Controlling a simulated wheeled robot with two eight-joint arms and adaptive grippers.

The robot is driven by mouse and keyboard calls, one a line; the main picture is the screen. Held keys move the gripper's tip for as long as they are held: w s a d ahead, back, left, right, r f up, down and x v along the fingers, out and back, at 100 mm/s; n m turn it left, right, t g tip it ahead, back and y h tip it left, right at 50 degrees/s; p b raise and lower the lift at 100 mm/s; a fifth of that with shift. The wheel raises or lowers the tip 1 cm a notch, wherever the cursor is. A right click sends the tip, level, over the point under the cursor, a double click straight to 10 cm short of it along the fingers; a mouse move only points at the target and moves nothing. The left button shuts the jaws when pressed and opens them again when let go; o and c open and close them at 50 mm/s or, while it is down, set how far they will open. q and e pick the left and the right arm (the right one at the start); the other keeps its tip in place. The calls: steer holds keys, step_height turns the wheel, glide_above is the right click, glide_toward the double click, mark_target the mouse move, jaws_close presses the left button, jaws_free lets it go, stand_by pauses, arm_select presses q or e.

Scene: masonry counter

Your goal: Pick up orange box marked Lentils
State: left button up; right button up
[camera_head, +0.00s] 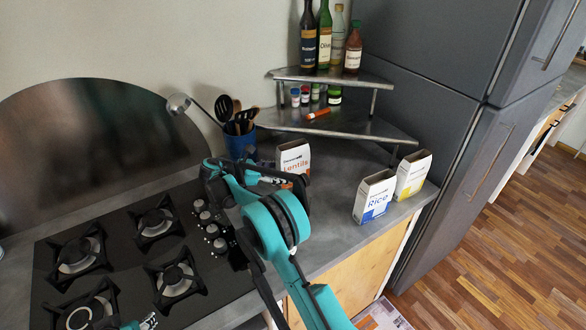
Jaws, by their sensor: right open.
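The orange-and-white box marked Lentils (295,157) stands upright on the grey counter, by the front of the corner shelf. My right arm comes up from the bottom, and its wrist hides the lower part of the box. My right gripper (250,168) is open, with its black fingers just left of the box and in front of the blue utensil pot. I see nothing between the fingers; whether they touch the box I cannot tell.
A Rice box (374,198) and a yellow-and-white box (412,175) stand to the right near the counter edge. A blue utensil pot (238,143) stands behind. A metal corner shelf (350,125) holds bottles and jars. A black gas hob (125,245) lies left.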

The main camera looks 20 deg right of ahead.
mark_target(293, 170)
steer(key=x, duration=0.1)
steer(key=b+x, duration=0.1)
steer(key=x, duration=0.1)
steer(key=w+b+x, duration=0.1)
steer(key=x, duration=0.1)
steer(key=shift+d, duration=0.2)
steer(key=shift+s+a+r, duration=0.1)
steer(key=shift+r, duration=0.05)
steer(key=shift+c, duration=1.3)
jaws_close()
